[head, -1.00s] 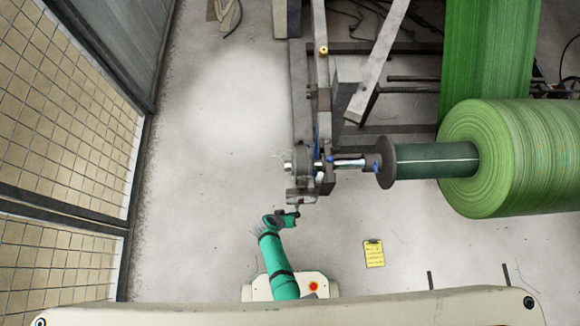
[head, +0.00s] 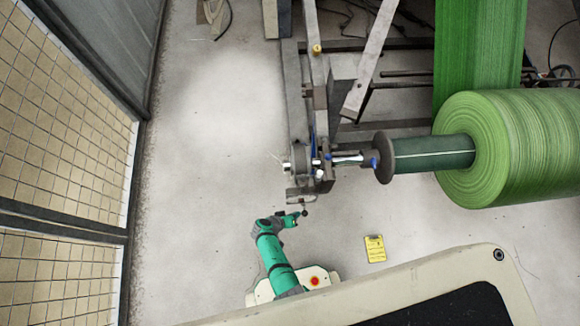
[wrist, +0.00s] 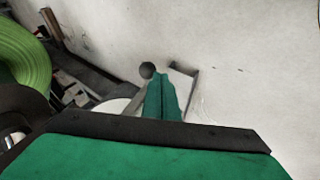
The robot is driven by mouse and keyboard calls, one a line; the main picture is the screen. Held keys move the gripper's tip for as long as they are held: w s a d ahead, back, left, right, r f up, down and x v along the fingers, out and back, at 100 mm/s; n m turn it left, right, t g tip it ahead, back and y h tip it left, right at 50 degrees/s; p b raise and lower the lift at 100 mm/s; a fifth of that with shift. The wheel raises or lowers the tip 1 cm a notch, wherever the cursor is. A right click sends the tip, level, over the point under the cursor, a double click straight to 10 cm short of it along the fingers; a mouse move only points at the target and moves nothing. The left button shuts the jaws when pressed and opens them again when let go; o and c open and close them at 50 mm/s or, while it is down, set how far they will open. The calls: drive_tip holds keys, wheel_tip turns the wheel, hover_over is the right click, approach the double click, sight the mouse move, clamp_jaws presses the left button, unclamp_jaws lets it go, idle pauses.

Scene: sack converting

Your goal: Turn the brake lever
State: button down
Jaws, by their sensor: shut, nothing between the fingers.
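The brake lever shows in the head view as a thin rod with a dark ball knob (head: 305,212), hanging at the near end of the roll stand by the brake housing (head: 300,158). In the wrist view the black ball knob (wrist: 147,71) is just beyond and left of my fingertips. My gripper (head: 298,216) is at the knob in the head view. Its green fingers (wrist: 162,98) are shut together with nothing between them. Whether they touch the lever, I cannot tell. The lever's rod is partly hidden behind the fingers in the wrist view.
A large green roll (head: 520,150) sits on a shaft with a dark flange (head: 383,158) to the right. A wire-mesh fence (head: 60,130) runs along the left. A yellow clipboard (head: 374,248) lies on the floor. The floor left of the stand is clear.

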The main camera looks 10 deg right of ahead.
drive_tip(key=s+a+r, duration=0.2)
drive_tip(key=a+r, duration=0.6)
drive_tip(key=a, duration=0.2)
drive_tip(key=s+a+r+n+t+y, duration=0.1)
drive_tip(key=s+a+r+y, duration=0.1)
drive_tip(key=s+y, duration=0.15)
drive_tip(key=s+a+r+t+y, duration=0.1)
drive_tip(key=s+a+r+y, duration=0.1)
drive_tip(key=s, duration=0.3)
drive_tip(key=d+r+t, duration=0.1)
drive_tip(key=r+t, duration=0.2)
drive_tip(key=r, duration=1.1)
drive_tip(key=s+d+r+t+y, duration=0.1)
drive_tip(key=r+t, duration=0.3)
drive_tip(key=r, duration=1)
drive_tip(key=s+d+r+n+t, duration=0.1)
drive_tip(key=d+r+t, duration=0.2)
drive_tip(key=r, duration=1.1)
drive_tip(key=shift+s+r+y, duration=0.2)
drive_tip(key=shift+r+y, duration=0.15)
drive_tip(key=shift+r, duration=0.05)
